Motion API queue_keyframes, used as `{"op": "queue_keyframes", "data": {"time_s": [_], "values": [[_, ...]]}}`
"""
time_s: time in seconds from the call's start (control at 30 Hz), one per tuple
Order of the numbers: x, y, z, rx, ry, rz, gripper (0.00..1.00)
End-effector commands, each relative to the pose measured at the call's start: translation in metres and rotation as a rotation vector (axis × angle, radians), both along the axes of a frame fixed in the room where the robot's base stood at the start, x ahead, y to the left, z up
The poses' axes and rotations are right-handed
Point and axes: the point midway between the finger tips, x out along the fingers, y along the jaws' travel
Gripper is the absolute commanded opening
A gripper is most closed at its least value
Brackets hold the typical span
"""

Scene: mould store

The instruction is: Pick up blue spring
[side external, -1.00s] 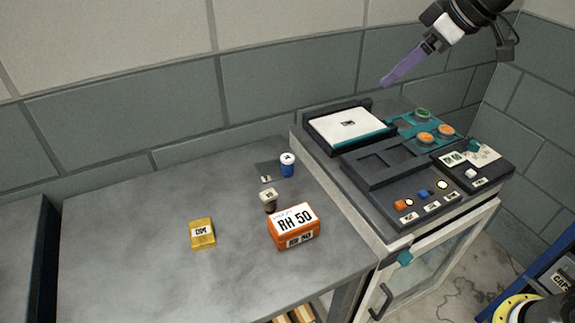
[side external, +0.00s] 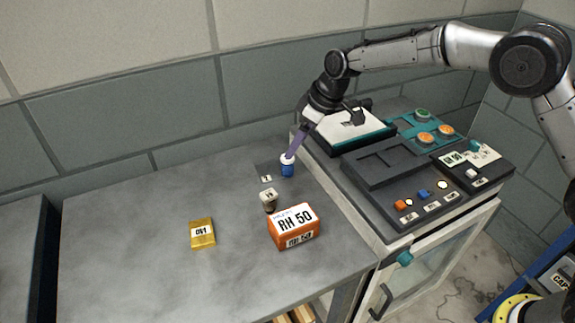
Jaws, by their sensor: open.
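The blue spring (side external: 287,170) looks like a small blue cylinder with a white top. It stands upright on the grey table, near the table's back right part. My gripper (side external: 290,154), with long purple fingers, reaches down from the upper right, and its tips are at the top of the blue spring. The fingers cover part of the white top. The jaws are open; I cannot tell whether the tips touch the spring or straddle it.
A small white-topped knob-like piece (side external: 269,199) stands close in front. An orange RH 50 box (side external: 293,227) and a yellow box (side external: 202,233) lie nearer the front. The dark machine (side external: 370,170) with a raised tray rises to the right. The table's left is clear.

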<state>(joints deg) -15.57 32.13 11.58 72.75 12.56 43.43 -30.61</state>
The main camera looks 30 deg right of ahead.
Motion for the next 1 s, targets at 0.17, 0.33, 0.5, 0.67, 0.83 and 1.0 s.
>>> {"op": "queue_keyframes", "data": {"time_s": [0.17, 0.33, 0.5, 0.67, 0.83, 1.0], "values": [[0.007, 0.005, -0.021, 0.0, 0.0, 0.0, 0.78], [0.009, 0.008, -0.03, 0.001, 0.001, 0.0, 0.78], [0.016, 0.012, -0.053, 0.0, 0.003, 0.0, 0.78], [0.022, 0.017, -0.069, 0.001, -0.001, 0.0, 0.78], [0.024, 0.018, -0.073, 0.001, -0.002, 0.0, 0.78], [0.024, 0.018, -0.073, 0.001, -0.002, 0.0, 0.72]]}}
